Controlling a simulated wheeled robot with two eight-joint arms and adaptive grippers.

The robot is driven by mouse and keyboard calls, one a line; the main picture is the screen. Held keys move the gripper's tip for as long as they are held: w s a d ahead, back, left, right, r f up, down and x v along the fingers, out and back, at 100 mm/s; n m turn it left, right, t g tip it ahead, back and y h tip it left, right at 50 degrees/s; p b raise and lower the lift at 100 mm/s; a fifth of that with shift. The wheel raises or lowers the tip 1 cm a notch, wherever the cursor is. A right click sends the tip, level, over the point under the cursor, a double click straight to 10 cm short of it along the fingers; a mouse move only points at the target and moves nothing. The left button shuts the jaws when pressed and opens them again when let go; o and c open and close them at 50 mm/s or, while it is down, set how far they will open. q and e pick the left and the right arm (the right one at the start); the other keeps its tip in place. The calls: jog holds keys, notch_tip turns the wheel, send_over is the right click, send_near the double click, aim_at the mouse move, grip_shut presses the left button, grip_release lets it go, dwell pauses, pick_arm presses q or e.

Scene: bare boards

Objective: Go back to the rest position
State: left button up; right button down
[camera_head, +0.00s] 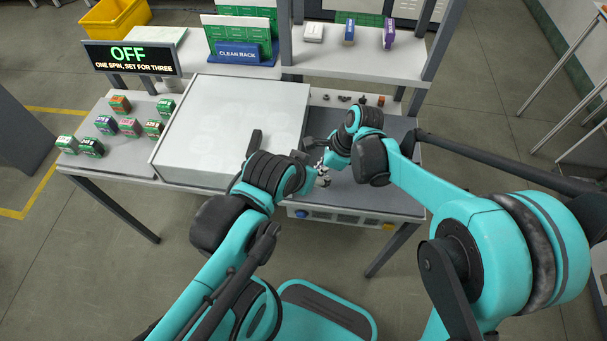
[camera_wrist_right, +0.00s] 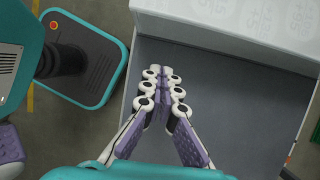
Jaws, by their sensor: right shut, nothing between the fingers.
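My right gripper (camera_wrist_right: 165,75) is shut and empty in the right wrist view, its fingertips together above the dark grey bench surface. In the head view its fingers (camera_head: 322,173) show small near the bench's front edge, between my two arms. My left arm (camera_head: 270,180) reaches in from the left to near the front of the white box.
A large white box (camera_head: 240,115) stands on the bench, close to the left wrist. Coloured cartons (camera_head: 128,127) lie at the left. A sign (camera_head: 130,57) reads OFF. A shelf (camera_head: 370,62) stands behind. Dark bench surface (camera_wrist_right: 225,85) under the right gripper is bare.

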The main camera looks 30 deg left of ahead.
jog(key=p+v, duration=0.2)
jog(key=v, duration=0.7)
jog(key=shift+p, duration=0.35)
jog(key=shift+r, duration=0.15)
jog(key=s+d+r+n+t+h, duration=0.1)
jog(key=s+d+n+t, duration=0.1)
jog(key=d, duration=0.9)
jog(key=s+d+r+n+t+h, duration=0.1)
jog(key=s+d+r+n+t, duration=0.1)
jog(key=d+n, duration=0.5)
jog(key=s+d+r+n+t+h, duration=0.2)
jog(key=s+d+n+t, duration=0.2)
jog(key=d, duration=1.1)
jog(key=shift+r+n+t, duration=0.25)
jog(key=shift+n+t, duration=0.05)
jog(key=shift+n, duration=0.4)
jog(key=shift+d, duration=0.1)
